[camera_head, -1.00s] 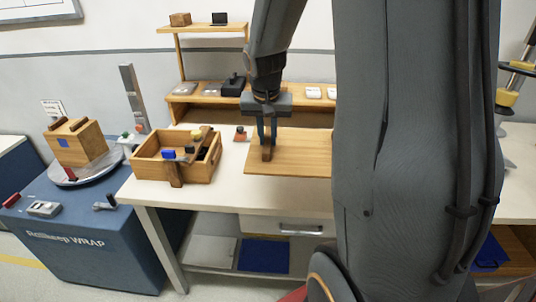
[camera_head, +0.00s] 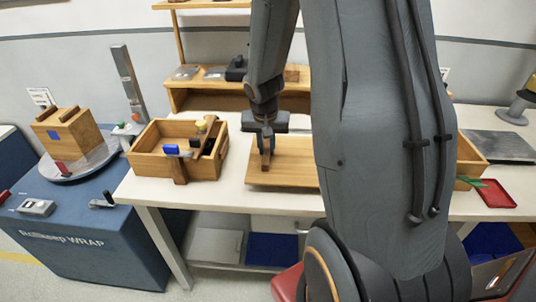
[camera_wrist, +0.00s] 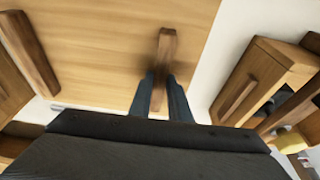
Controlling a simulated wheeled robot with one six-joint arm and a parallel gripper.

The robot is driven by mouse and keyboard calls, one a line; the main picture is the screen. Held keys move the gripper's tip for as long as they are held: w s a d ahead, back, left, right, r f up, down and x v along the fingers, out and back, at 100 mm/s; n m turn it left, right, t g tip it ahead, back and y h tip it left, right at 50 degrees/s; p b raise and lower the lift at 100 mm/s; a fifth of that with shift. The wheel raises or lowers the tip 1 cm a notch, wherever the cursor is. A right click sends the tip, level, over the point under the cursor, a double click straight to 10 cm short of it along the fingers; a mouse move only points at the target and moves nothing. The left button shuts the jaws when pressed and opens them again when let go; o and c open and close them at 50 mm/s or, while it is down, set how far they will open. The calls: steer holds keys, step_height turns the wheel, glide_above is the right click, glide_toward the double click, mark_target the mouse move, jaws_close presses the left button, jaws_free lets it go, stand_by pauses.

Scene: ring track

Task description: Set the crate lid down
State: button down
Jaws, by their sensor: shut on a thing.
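The crate lid (camera_head: 295,176) is a flat, light wooden panel with dark wooden grip bars. In the head view it is over the white table, right of the open crate (camera_head: 146,168), partly hidden by my arm. My gripper (camera_head: 266,152) is shut on one grip bar of the lid. In the wrist view the fingers (camera_wrist: 165,88) close around this bar (camera_wrist: 166,45), and a second bar (camera_wrist: 32,52) shows on the left. The lid looks level. I cannot tell whether its underside touches the table.
The open crate holds a blue block (camera_head: 171,149) and other small items. A wooden shelf (camera_head: 205,98) stands behind. At the right are another wooden crate (camera_head: 468,157), a red tray (camera_head: 495,194) and a grey plate (camera_head: 498,146). A blue wrapping machine (camera_head: 90,245) stands left.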

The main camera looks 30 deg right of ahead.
steer(key=shift+f+b, duration=0.3)
steer(key=shift+f, duration=1.25)
steer(key=c, duration=1.6)
jaws_free()
steer(key=shift+c, duration=0.2)
steer(key=v, duration=1.1)
steer(key=shift+r, duration=0.4)
steer(key=s+a+f+n+g+y, duration=0.1)
steer(key=s+a+n, duration=0.5)
steer(key=s+a, duration=0.6)
steer(key=shift+s+a+f+n+y, duration=0.4)
steer(key=shift+a+f, duration=0.2)
steer(key=shift+f, duration=0.05)
